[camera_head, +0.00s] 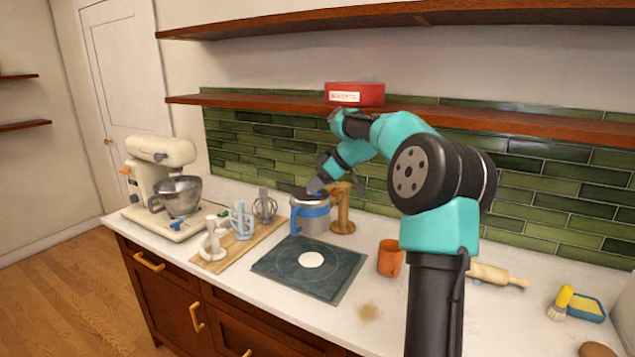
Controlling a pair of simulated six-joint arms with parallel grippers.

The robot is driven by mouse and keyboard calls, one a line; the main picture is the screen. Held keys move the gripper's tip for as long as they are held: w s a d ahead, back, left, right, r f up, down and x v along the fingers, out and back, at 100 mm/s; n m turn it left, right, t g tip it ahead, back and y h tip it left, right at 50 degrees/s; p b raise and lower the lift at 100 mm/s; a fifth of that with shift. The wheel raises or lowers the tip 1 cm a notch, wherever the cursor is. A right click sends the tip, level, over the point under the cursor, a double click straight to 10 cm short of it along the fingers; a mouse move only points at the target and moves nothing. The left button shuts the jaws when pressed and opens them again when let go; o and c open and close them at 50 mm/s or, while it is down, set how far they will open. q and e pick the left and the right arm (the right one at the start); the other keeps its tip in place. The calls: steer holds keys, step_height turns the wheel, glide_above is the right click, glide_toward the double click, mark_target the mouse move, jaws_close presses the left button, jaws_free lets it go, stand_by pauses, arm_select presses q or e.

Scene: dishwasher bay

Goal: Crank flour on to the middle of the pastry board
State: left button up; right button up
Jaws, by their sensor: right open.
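The dark pastry board (275,260) lies flat on the counter, with a thin ring marked on it and a white round patch (311,259) in its middle. A grey metal canister with a blue band and blue side handle, looking like the flour sifter (316,226), stands upright behind the board, not over it. My right gripper (314,188) is open at the top of the canister, reaching down from behind and right. Its fingers are small and dark here, and I cannot tell whether they touch the canister. Any crank is hidden or too small to make out. My left gripper is not in view.
A wooden stand (342,212) is close right of the canister. A wooden board (232,250) with mixer attachments and a stand mixer (160,160) are left. An orange cup (390,259), rolling pin (500,275) and yellow-handled brush (561,303) are right. A shelf (230,101) overhangs behind.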

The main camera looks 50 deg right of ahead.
steer(key=c, duration=0.9)
